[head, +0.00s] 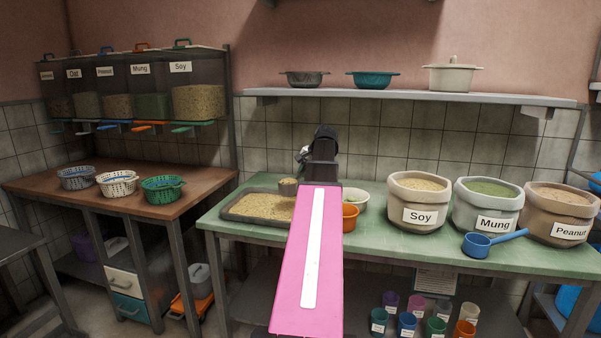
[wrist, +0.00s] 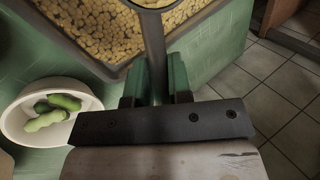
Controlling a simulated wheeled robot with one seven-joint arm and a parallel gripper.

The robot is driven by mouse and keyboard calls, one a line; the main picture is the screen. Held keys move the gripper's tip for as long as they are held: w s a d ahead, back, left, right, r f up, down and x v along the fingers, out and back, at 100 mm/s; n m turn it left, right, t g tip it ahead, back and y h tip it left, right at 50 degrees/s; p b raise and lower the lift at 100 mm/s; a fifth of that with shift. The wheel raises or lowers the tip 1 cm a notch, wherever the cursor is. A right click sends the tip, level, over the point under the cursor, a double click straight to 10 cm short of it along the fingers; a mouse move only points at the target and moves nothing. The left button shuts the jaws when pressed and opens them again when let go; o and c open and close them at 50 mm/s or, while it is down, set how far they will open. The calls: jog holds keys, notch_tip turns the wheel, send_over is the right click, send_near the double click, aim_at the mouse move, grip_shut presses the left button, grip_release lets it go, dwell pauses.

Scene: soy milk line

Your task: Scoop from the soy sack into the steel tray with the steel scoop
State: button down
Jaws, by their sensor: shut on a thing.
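The steel scoop (head: 288,188) is over the back right part of the steel tray (head: 247,221), with beans showing at its top. My gripper (wrist: 153,84) is shut on the scoop's dark handle (wrist: 154,42); only a bit of the scoop's bowl shows at the top of the wrist view. The tray, whose rim also shows in the wrist view (wrist: 82,52), holds a wide layer of tan beans. The soy sack (head: 418,216), open and full of beans, stands to the right on the green table. My arm hides part of the table between them.
A white bowl (wrist: 14,118) with green vegetables and an orange bowl (head: 350,216) sit right of the tray. The mung sack (head: 487,215), peanut sack (head: 562,217) and blue scoop (head: 477,245) are farther right. A shelf (head: 400,97) hangs above.

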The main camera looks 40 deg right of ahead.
jog(key=f+g+h, duration=0.1)
jog(key=w+a+f+g+h, duration=0.1)
jog(key=h, duration=0.1)
jog(key=shift+a+g+h, duration=0.15)
jog(key=shift+g+h, duration=0.15)
jog(key=w+a+n+g+h, duration=0.1)
jog(key=w+a+g+h, duration=0.2)
jog(key=h, duration=0.4)
jog(key=w+a+r+n+g+h, duration=0.1)
jog(key=w+a+g+h, duration=0.3)
jog(key=a+g+h, duration=0.2)
jog(key=shift+w+a+n+h, duration=0.15)
jog(key=shift+a+n+h, duration=0.15)
jog(key=shift+a+h, duration=0.4)
jog(key=shift+d+r, duration=0.1)
jog(key=shift+r, duration=0.1)
jog(key=shift+r, duration=1.4)
